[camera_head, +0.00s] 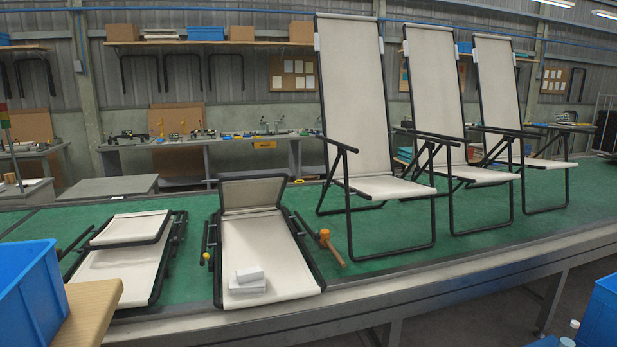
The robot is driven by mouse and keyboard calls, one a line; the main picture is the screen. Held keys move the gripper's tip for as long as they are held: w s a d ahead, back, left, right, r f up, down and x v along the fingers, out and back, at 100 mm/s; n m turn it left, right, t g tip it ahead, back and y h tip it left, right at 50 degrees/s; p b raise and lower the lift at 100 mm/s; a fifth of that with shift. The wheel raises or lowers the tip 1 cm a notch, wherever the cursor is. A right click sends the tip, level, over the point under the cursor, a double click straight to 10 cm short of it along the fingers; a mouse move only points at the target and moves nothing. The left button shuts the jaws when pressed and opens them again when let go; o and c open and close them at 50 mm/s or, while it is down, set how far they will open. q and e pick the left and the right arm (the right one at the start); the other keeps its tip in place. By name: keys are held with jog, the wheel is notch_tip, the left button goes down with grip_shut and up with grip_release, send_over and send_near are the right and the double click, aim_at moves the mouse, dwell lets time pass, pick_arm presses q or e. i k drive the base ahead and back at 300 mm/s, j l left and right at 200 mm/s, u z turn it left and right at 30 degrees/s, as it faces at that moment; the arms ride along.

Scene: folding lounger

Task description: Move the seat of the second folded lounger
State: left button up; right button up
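Two folded loungers with cream fabric and black frames lie on the green table top at the front left. The left folded lounger (115,268) has a smaller panel (130,228) lying over its far part. The right folded lounger (262,250) has a similar smaller panel (252,194) tilted up at its far end. White blocks (248,279) rest on the near part of its fabric. Neither of my grippers is in view.
Three unfolded loungers (355,110), (435,90), (497,85) stand to the right. An orange-headed mallet (331,248) lies beside the right folded lounger. Blue bins (30,295), (603,315) flank the table (190,290). A wooden board (92,310) sits at the front left.

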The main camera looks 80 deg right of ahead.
aim_at(256, 191)
jog(key=z, duration=2.45)
jog(key=i+l, duration=0.15)
jog(key=i, duration=0.3)
jog(key=i+l, duration=0.1)
jog(key=i, duration=0.35)
jog(key=u, duration=0.05)
